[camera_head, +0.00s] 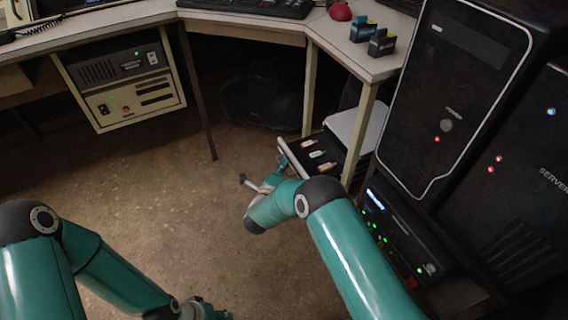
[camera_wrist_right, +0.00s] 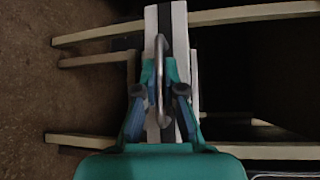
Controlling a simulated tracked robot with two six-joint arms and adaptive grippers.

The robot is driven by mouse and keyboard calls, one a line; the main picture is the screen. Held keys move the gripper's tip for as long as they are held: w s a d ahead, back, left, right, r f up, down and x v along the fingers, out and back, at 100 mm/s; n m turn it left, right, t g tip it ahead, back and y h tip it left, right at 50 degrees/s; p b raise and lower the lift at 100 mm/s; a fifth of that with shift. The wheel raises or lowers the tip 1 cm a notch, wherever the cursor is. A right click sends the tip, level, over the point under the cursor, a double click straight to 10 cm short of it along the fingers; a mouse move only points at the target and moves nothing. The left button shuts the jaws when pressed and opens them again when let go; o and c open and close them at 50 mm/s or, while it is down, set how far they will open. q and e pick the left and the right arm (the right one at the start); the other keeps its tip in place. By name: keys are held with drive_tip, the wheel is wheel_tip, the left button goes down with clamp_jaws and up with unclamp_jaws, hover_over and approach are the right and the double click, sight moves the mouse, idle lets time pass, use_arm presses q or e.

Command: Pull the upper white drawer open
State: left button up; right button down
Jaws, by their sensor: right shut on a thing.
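The upper white drawer (camera_head: 293,158) is at the drawer unit (camera_head: 360,130) under the desk's right part. It stands pulled out, and several small orange, white and green items show in its dark inside. My right gripper (camera_head: 281,160) is at the drawer's front, mostly hidden behind my wrist in the head view. In the right wrist view, my right gripper (camera_wrist_right: 160,92) is shut on the metal bar handle (camera_wrist_right: 160,55) of the white front (camera_wrist_right: 150,20). My left gripper (camera_head: 205,310) is low at the bottom edge, partly cut off, away from the drawer.
A desk leg (camera_head: 358,140) stands close beside the drawer unit. Black server towers (camera_head: 450,90) and a lit network box (camera_head: 400,230) are at the right. A beige rack unit (camera_head: 125,85) hangs under the desk at left. The floor (camera_head: 170,200) in the middle is clear.

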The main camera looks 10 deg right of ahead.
drive_tip(key=shift+s+f, duration=0.15)
drive_tip(key=shift+f, duration=0.15)
drive_tip(key=c, duration=1.5)
unclamp_jaws()
drive_tip(key=shift+c, duration=0.2)
drive_tip(key=shift+r, duration=0.15)
drive_tip(key=v, duration=1.2)
